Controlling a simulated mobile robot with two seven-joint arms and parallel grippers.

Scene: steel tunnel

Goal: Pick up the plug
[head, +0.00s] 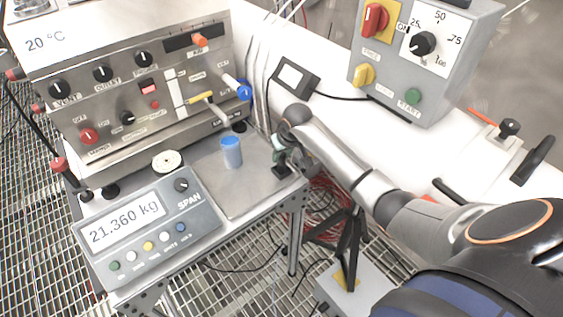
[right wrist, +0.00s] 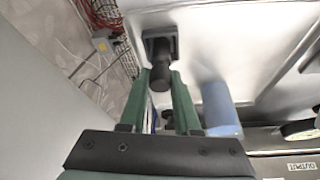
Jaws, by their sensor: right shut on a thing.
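The black plug (right wrist: 161,50) shows in the right wrist view as a square block with a round body. In the head view the plug (head: 282,170) is at the right edge of the steel table top (head: 247,193). My right gripper (right wrist: 161,78) has its green fingers shut on the plug's round body. In the head view my right gripper (head: 279,154) reaches down to it from the right, and the arm hides part of it. I cannot tell whether the plug still touches the table. My left gripper is not in view.
A blue cylinder (head: 231,152) stands on the table, close to my right gripper; it also shows in the right wrist view (right wrist: 219,106). A scale display (head: 144,232) is at the front left. A control panel (head: 140,92) stands behind. Red cables (head: 325,205) hang beside the table.

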